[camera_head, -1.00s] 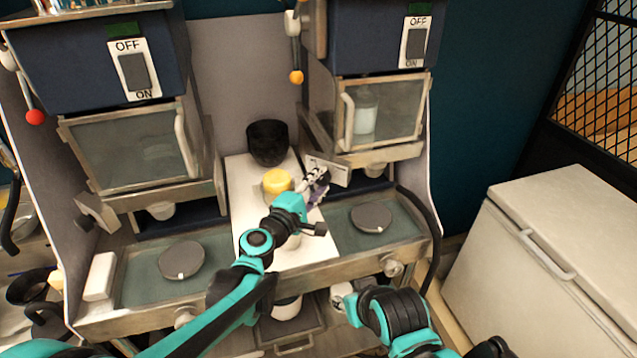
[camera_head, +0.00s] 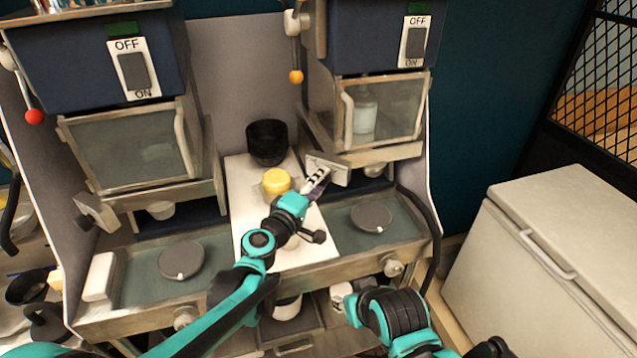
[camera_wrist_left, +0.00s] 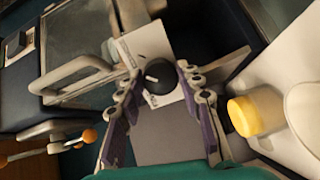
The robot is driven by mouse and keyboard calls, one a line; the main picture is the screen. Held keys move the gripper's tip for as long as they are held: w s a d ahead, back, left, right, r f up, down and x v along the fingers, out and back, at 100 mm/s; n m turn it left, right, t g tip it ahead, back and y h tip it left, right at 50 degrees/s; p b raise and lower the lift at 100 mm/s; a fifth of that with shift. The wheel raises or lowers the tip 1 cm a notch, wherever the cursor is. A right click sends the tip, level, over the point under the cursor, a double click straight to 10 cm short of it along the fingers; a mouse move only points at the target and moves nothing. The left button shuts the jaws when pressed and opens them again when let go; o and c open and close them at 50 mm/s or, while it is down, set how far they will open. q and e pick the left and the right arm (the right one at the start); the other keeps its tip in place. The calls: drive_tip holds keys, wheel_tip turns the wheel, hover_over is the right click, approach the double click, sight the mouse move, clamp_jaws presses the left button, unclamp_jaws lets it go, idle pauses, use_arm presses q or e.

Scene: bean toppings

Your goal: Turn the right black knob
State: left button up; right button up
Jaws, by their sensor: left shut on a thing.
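The right black knob (camera_wrist_left: 157,76) sits on a pale slanted plate (camera_wrist_left: 139,45) of the right machine, with a white mark on its face. My left gripper (camera_wrist_left: 158,82) has one purple-and-white finger on each side of the knob and is shut on it. In the head view my left gripper (camera_head: 322,176) is at that plate (camera_head: 340,172) below the right glass door, and it hides the knob. My right arm is low at the right. Its gripper (camera_head: 341,292) is small and partly hidden under the counter, so its state is unclear.
A yellow-lidded jar (camera_head: 277,182) stands close beside my left gripper, with a black cup (camera_head: 267,142) behind it. The right door's handle (camera_wrist_left: 75,76) is near the fingers. A grey disc (camera_head: 371,217) lies on the right tray. A white chest (camera_head: 565,235) stands at far right.

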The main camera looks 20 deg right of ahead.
use_arm(q)
drive_tip(key=o, duration=1.2)
drive_tip(key=shift+c, duration=0.2)
drive_tip(key=shift+s, duration=0.1)
drive_tip(key=v, duration=1.2)
